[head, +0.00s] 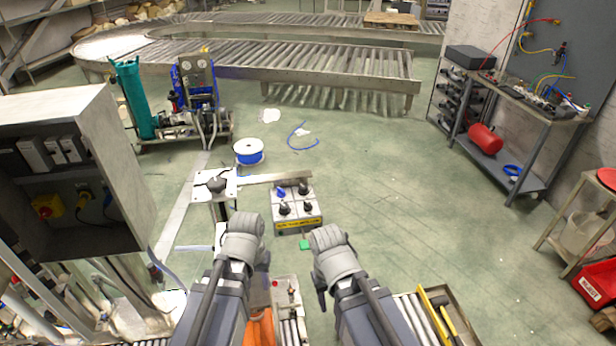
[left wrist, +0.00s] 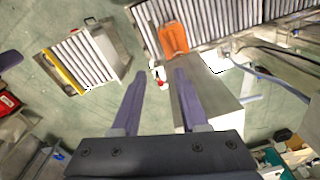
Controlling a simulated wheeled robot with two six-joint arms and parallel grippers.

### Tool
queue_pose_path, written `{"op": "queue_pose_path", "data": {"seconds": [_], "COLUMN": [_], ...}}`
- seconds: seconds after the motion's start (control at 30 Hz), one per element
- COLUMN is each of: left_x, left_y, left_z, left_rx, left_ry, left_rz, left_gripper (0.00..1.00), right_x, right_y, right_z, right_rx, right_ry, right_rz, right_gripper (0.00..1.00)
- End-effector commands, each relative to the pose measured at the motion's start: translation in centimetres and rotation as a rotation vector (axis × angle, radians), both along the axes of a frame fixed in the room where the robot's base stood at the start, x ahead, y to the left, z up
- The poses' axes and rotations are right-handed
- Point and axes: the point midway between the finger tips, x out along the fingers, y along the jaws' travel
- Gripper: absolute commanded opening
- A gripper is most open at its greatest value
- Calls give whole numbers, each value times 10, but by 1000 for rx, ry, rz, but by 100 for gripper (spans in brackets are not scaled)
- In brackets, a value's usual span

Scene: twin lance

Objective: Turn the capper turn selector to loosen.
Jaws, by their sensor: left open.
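A grey control box (head: 296,216) with several knobs and a yellow label strip stands in the middle of the head view, beyond my arms. One knob (head: 281,193) is blue, and the others are black. I cannot tell which one is the capper turn selector, nor read its setting. My left gripper (left wrist: 158,74) shows in the left wrist view with its two fingers apart and nothing between them. It is on the near side of the control box, well apart from it. My right arm (head: 332,252) is right of it in the head view; its fingers cannot be made out.
A post with a flat plate (head: 228,184) and a metal bar stand beside the control box. A grey cabinet (head: 100,140) fills the left. An orange object (left wrist: 173,38) lies near rollers. Open floor (head: 400,200) lies to the right, before a workbench (head: 535,110).

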Motion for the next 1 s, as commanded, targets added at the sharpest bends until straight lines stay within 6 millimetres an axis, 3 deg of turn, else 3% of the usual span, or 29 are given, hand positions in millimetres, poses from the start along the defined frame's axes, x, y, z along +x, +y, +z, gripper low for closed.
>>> {"op": "queue_pose_path", "data": {"seconds": [0.03,0.23,0.33,0.5,0.7,0.83,1.0], "left_x": [8,49,99,181,259,289,300], "left_y": [4,9,-1,-38,-92,-119,-132], "left_z": [28,73,92,94,93,93,93], "left_rx": [-5,-23,-34,-42,-41,-38,-36], "left_ry": [-4,-17,-16,-2,15,22,25], "left_rz": [22,133,241,441,648,746,797], "left_gripper": [44,44,44,44,44,44,44], "right_x": [0,0,0,0,0,0,0], "right_y": [0,0,0,0,0,0,0], "right_z": [28,72,92,94,93,93,93], "right_rx": [0,0,1,1,1,1,1], "right_ry": [0,0,0,1,0,0,0], "right_rz": [-2,-8,-11,-12,-13,-12,-12], "right_gripper": [50,50,50,50,50,50,50]}}
